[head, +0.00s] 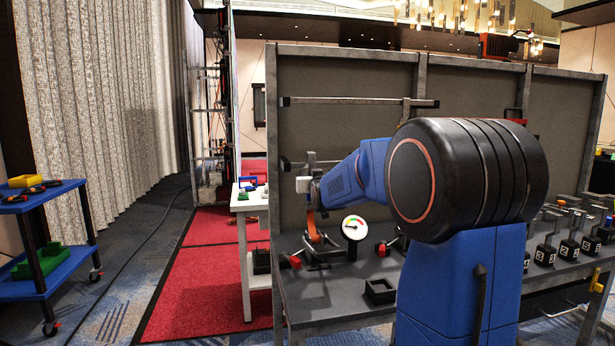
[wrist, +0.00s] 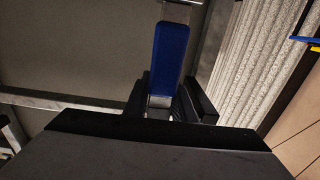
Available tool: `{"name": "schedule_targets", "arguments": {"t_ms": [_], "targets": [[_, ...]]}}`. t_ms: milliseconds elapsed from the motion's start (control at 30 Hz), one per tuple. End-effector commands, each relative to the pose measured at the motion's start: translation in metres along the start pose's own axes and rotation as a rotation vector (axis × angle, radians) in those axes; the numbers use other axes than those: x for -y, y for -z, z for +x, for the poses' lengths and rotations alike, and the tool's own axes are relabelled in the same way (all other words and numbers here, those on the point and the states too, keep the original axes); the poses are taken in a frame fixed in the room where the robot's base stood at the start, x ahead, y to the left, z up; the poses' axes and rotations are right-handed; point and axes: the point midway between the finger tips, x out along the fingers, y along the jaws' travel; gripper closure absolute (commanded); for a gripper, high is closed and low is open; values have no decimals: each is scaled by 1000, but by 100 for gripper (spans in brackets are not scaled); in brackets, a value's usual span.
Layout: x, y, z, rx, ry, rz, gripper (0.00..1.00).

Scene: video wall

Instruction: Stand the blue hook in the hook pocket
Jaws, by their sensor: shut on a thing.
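My gripper (wrist: 168,105) is shut on the blue hook (wrist: 169,58). In the wrist view the hook's blue part stands up from between the two black jaws, with a pale metal part below it. In the head view my gripper (head: 311,190) is at the left end of my arm, above the grey bench; the blue hook cannot be made out there. A black open-topped square holder (head: 380,291) sits on the bench, right of and below my gripper. It looks like the hook pocket, but I cannot be sure. Its inside looks empty.
A round gauge (head: 354,228) and red-handled fittings (head: 295,262) stand on the bench (head: 325,298) near my gripper. Black blocks with metal hooks (head: 545,255) stand at the right. A grey panel (head: 345,75) rises behind. A white table (head: 248,235) is at the left.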

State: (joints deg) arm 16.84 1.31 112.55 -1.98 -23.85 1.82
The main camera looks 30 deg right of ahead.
Motion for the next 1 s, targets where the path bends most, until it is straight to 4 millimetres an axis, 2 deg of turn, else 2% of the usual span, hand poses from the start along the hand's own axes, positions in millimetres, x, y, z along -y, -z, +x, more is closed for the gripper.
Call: {"name": "schedule_targets", "arguments": {"t_ms": [1000], "targets": [[0, 1, -41, -1, 0, 0, 96]]}}
